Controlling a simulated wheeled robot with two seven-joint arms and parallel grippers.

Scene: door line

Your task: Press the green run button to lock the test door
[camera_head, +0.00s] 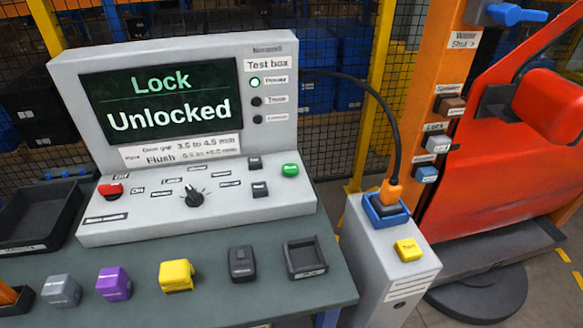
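The green run button (290,170) sits at the right end of the sloped panel of the grey test box (200,215). Nothing touches it. The box's screen (160,101) reads "Lock Unlocked". The top lamp (255,82) beside the screen is lit green; the two below it are dark. The orange-red test door (510,130) stands at the right, beside an orange pillar (440,110). Neither of my grippers shows in this view.
A red button (110,189) and black knob (194,197) share the panel. Grey, purple (114,284), yellow (177,276) and black (242,263) blocks and an empty tray (305,258) line the bench front. A pedestal (385,275) with an orange plug (391,192) and cable stands right.

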